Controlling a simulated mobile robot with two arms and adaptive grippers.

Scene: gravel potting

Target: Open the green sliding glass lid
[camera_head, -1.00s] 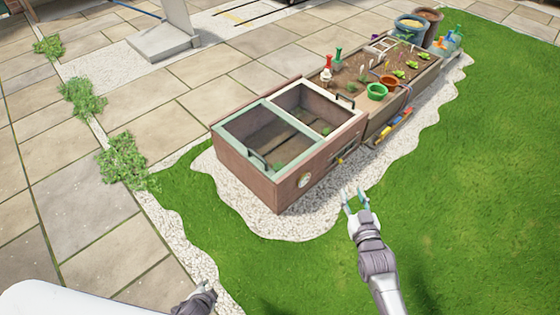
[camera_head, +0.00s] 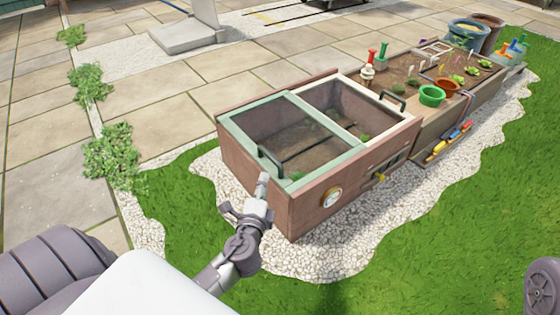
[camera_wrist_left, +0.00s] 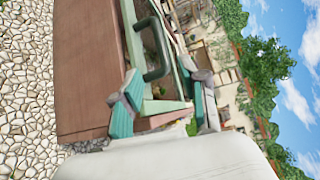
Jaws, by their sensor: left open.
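The green-framed glass lid (camera_head: 322,167) covers the left half of a brown wooden cold frame (camera_head: 280,214). A dark bar handle (camera_head: 268,162) stands near the lid's front left corner; it also shows in the left wrist view (camera_wrist_left: 164,62). My left gripper (camera_head: 263,184) is at the box's near left corner, just below the handle in the picture. In the left wrist view its teal fingers (camera_wrist_left: 165,104) are spread apart, with the handle beyond and between them and nothing gripped. Whether a finger touches the lid cannot be told. My right gripper is out of view.
A white-framed lid (camera_head: 400,113) with its own handle (camera_head: 392,101) covers the right half. A planter (camera_head: 440,120) with pots adjoins at right. Gravel (camera_head: 340,250) and grass surround the box.

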